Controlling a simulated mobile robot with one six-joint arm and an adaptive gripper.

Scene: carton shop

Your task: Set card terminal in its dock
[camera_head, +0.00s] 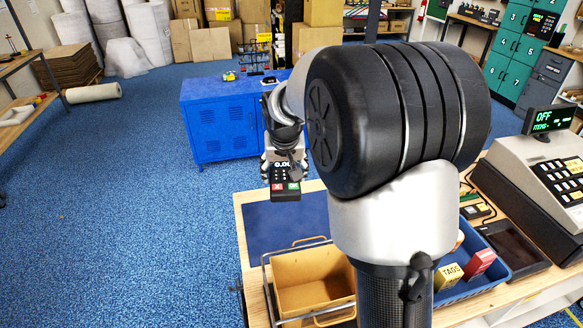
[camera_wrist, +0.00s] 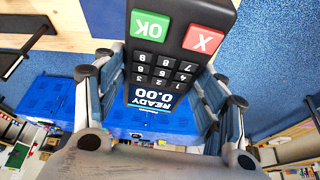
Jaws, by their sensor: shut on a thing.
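The card terminal (camera_head: 285,186) is dark, with a red and a green key and several number keys. In the wrist view, the terminal (camera_wrist: 165,60) shows a lit screen reading READY 0.00. My gripper (camera_head: 283,164) is shut on it, with one finger on each side, as the wrist view of my gripper (camera_wrist: 160,75) shows. The terminal is held in the air near the far left edge of the wooden counter (camera_head: 243,232). I cannot make out the dock for certain; my arm covers much of the counter.
A blue mat (camera_head: 285,230) and a tan bin in a wire frame (camera_head: 310,283) are on the counter's left part. A blue tray (camera_head: 490,285) holds boxes. A black tray (camera_head: 512,244) lies beside the cash register (camera_head: 540,165). A blue cabinet (camera_head: 222,122) stands beyond.

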